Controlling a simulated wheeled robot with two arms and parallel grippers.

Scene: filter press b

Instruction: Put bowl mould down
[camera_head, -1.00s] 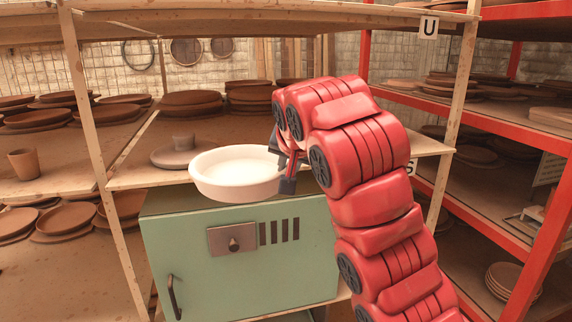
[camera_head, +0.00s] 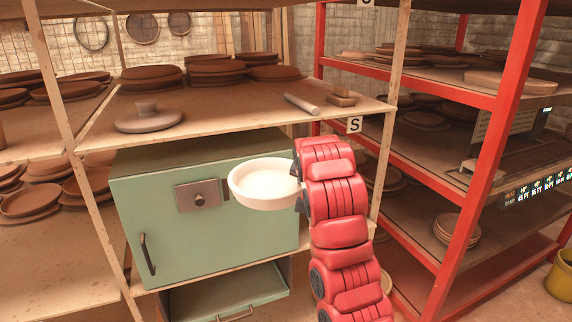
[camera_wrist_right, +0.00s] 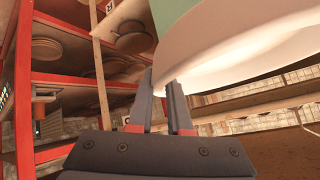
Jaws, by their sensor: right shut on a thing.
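The bowl mould (camera_head: 264,184) is a white round shallow bowl, held upright in front of the green cabinet. My right gripper (camera_head: 300,186) is shut on its right rim; the red arm hides most of the fingers in the head view. In the right wrist view the two fingers (camera_wrist_right: 168,104) meet the edge of the white bowl mould (camera_wrist_right: 235,50). The mould's far side is clear of the cabinet's front as far as I can tell. My left gripper is not in view.
The green cabinet (camera_head: 150,200) has a handle and control plate. Above it, a wooden shelf (camera_head: 230,114) holds a grey lidded disc (camera_head: 148,118), a roller (camera_head: 301,104) and stacked brown plates (camera_head: 235,70). A red rack (camera_head: 478,165) stands right; a yellow bucket (camera_head: 560,275) is on the floor.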

